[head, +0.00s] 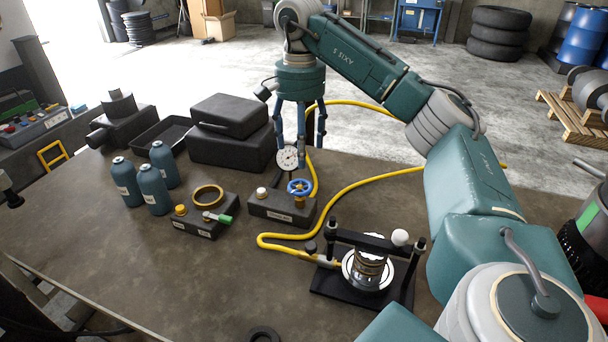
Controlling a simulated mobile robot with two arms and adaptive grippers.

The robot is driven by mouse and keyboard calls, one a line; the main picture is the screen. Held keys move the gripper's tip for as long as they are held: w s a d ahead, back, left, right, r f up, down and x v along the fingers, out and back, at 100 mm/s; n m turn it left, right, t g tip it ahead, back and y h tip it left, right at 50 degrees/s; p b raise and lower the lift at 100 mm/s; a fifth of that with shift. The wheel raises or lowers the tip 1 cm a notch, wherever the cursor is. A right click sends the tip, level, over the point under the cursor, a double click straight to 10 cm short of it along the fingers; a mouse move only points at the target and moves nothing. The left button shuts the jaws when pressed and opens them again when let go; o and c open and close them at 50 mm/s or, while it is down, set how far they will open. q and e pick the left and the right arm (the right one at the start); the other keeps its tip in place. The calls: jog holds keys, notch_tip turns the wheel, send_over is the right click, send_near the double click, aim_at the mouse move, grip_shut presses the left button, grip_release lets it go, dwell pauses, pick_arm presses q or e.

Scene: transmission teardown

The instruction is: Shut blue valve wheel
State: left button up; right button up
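The blue valve wheel (300,187) sits on a brass-coloured stem on a dark block (283,207) with a white label and a white knob. My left gripper is not clearly in view.
A yellow hose (350,195) curves across the table to a black press-like fixture (335,285). A block with a green-tipped lever (205,220), several blue bottles (153,190) and a black case (232,140) stand left. The front-left tabletop (130,265) is clear.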

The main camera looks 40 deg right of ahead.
jog(key=b, duration=0.1)
send_over(299, 187)
jog(key=f, duration=0.4)
jog(key=shift+s+a, duration=0.2)
jog(key=f, duration=0.2)
jog(key=f+p, duration=0.1)
jog(key=f, duration=0.1)
jog(key=shift+w+d+f, duration=0.1)
jog(key=shift+w+d, duration=0.1)
jog(key=shift+d, duration=0.1)
jog(key=shift+f, duration=0.6)
jog(key=shift+a+f, duration=0.1)
jog(key=c, duration=1)
pick_arm(q)
jog(key=shift+s+a+f, duration=0.1)
jog(key=shift+s+a, duration=0.15)
jog(key=shift+a, duration=0.5)
pick_arm(e)
jog(key=shift+c, duration=0.6)
